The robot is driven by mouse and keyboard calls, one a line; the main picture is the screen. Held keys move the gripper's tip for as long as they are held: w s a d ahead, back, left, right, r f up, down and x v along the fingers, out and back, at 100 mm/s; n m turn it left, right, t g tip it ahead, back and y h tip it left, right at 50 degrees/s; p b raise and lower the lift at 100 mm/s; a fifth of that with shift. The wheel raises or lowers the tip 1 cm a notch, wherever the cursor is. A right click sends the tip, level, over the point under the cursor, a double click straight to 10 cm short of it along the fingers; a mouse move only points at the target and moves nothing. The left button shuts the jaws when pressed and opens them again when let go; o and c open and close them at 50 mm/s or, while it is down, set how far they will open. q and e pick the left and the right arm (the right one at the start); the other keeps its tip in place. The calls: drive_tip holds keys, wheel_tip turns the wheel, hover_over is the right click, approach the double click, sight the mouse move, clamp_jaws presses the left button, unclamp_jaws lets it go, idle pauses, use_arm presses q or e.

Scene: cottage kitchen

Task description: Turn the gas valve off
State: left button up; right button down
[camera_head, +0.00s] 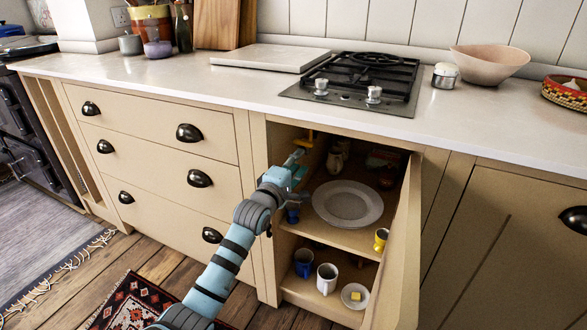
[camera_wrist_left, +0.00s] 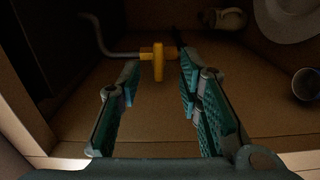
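The gas valve has a yellow handle (camera_head: 306,138) high at the left inside the open cupboard under the hob. In the left wrist view the yellow handle (camera_wrist_left: 158,62) sits on a grey pipe (camera_wrist_left: 115,53) that bends up to the left. The handle looks edge-on there, so its exact angle is hard to tell. My left gripper (camera_head: 294,158) reaches into the cupboard just below the valve. Its two teal fingers are apart, with the handle showing between their tips. I cannot tell whether either finger touches it. My right gripper is not in view.
The cupboard door (camera_head: 403,255) stands open on the right. A white plate (camera_head: 347,203) lies on the shelf, with a yellow cup (camera_head: 381,239) near its front. Mugs stand on the lower level. The gas hob (camera_head: 362,80) is on the worktop above.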

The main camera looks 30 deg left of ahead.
use_arm(q)
drive_tip(key=s, duration=0.3)
drive_tip(key=shift+d, duration=0.15)
